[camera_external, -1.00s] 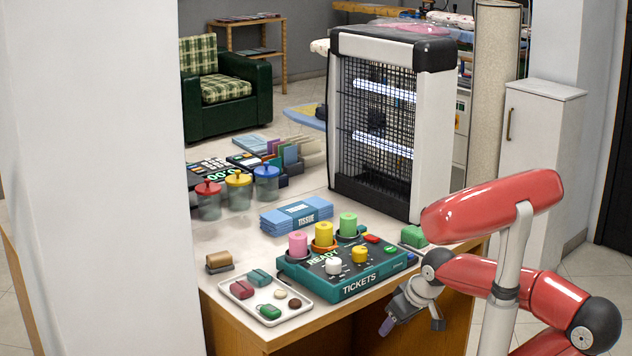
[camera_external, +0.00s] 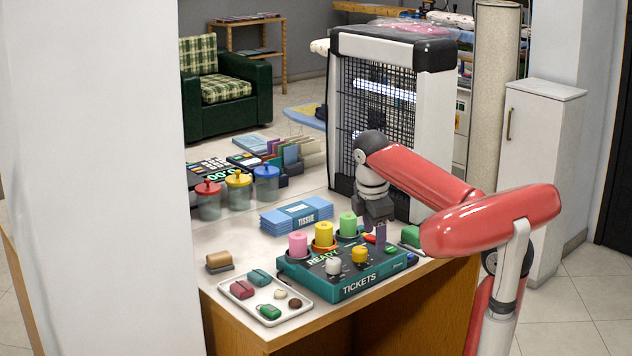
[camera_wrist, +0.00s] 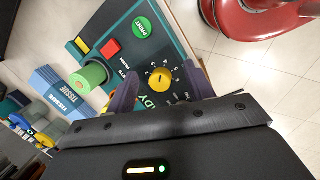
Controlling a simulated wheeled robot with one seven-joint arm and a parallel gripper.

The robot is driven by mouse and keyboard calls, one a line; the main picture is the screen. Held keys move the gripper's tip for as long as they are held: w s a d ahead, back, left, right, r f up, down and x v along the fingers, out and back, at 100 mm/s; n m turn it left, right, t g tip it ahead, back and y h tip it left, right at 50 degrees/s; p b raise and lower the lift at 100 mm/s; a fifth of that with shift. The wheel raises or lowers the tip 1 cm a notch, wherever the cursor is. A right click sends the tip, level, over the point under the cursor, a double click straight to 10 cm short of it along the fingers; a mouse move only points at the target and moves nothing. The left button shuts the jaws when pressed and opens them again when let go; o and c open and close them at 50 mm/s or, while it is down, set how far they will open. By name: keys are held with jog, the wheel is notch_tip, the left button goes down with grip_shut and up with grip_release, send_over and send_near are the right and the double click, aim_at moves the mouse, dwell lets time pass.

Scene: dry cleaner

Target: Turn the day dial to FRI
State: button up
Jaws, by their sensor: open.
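The teal ticket machine (camera_external: 345,283) sits on the counter with READY and TICKETS lettering. It has a white dial (camera_external: 333,266) at left and a yellow dial (camera_external: 360,255) at right. In the wrist view the yellow dial (camera_wrist: 161,77) has small marks around it, too small to read surely; the white dial is hidden there. I cannot tell which dial bears the days or where either points. My gripper (camera_external: 374,236) is open, pointing down above the machine's right part. In the wrist view its fingers (camera_wrist: 160,90) stand either side of the yellow dial, with nothing visibly held.
Pink, yellow and green rolls (camera_external: 347,224) stand along the machine's back. A red button (camera_wrist: 110,48) and green PRINT button (camera_wrist: 142,27) lie near the yellow dial. A tray (camera_external: 243,301) of small items is at left; a caged heater (camera_external: 433,140) stands behind.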

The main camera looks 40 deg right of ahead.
notch_tip(320, 180, up, 4)
jog(key=n+y+p, duration=0.1)
jog(key=n+y, duration=0.1)
send_over(334, 260)
jog(key=shift+s+d+f+g, duration=0.1)
jog(key=shift+f+g, duration=0.1)
jog(key=shift+g, duration=0.1)
jog(key=shift+a+f, duration=0.2)
notch_tip(334, 260, down, 7)
jog(key=shift+f+b, duration=0.2)
jog(key=shift+b, duration=0.75)
jog(key=c, duration=1)
